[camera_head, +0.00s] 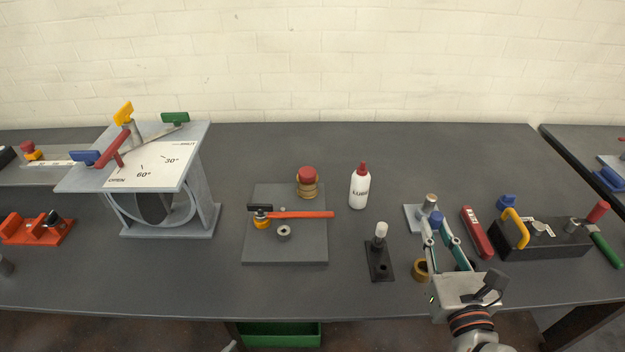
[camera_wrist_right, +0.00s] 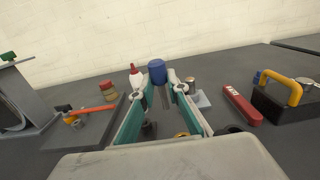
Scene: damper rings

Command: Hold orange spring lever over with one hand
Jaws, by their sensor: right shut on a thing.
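The orange lever (camera_head: 300,214), with a black end block, lies across a grey plate (camera_head: 258,195) in the middle of the table. It also shows at the left of the right wrist view (camera_wrist_right: 97,109). My right gripper (camera_head: 433,219) is well to the right of the lever. It is shut on a blue cylindrical knob (camera_wrist_right: 157,71), which shows between its fingertips (camera_wrist_right: 157,88). The fingers partly hide the knob in the head view. Nothing touches the lever from my right arm. My left gripper is not in view.
A white lube bottle (camera_head: 359,188) and a black stand (camera_head: 379,262) lie between the plate and my right gripper. A brass ring (camera_head: 420,270) is beside the gripper. A red tool (camera_head: 477,232) and black block (camera_head: 540,240) are right. A dial fixture (camera_head: 150,165) stands left.

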